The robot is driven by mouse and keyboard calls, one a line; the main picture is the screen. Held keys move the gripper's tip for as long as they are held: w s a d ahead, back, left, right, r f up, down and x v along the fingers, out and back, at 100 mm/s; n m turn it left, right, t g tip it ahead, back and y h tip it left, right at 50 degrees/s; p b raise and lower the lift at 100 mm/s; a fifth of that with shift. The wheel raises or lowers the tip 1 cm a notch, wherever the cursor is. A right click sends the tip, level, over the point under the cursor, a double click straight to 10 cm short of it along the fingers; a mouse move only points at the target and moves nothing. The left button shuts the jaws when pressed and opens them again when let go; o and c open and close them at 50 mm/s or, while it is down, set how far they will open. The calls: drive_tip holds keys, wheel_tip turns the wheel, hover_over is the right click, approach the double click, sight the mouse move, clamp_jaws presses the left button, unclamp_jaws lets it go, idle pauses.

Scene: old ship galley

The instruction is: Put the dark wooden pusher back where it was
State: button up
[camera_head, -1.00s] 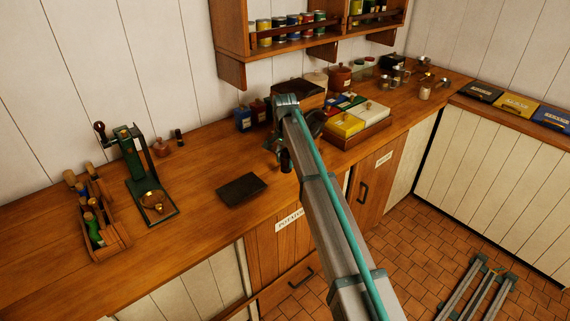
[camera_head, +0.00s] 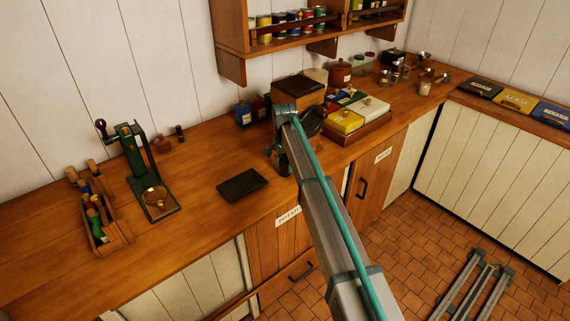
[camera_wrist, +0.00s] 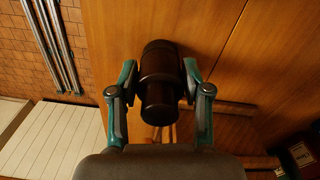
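The dark wooden pusher (camera_wrist: 159,78) is a dark brown, turned cylinder with a wider band at one end. In the wrist view it lies between the two fingers of my gripper (camera_wrist: 160,83). In the head view my gripper (camera_head: 277,155) is low over the counter, right of the dark flat board (camera_head: 242,184). The pusher is mostly hidden there by my gripper and arm.
The wooden counter (camera_head: 205,225) is clear around the board. A wooden box (camera_head: 299,90) and a tray of coloured tins (camera_head: 365,131) stand close behind and right of my gripper.

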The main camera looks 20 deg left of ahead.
drive_tip(key=shift+o, duration=1.2)
drive_tip(key=shift+r, duration=0.1)
wheel_tip(320, 180, up, 12)
drive_tip(key=b, duration=0.3)
drive_tip(key=shift+s+r, duration=0.1)
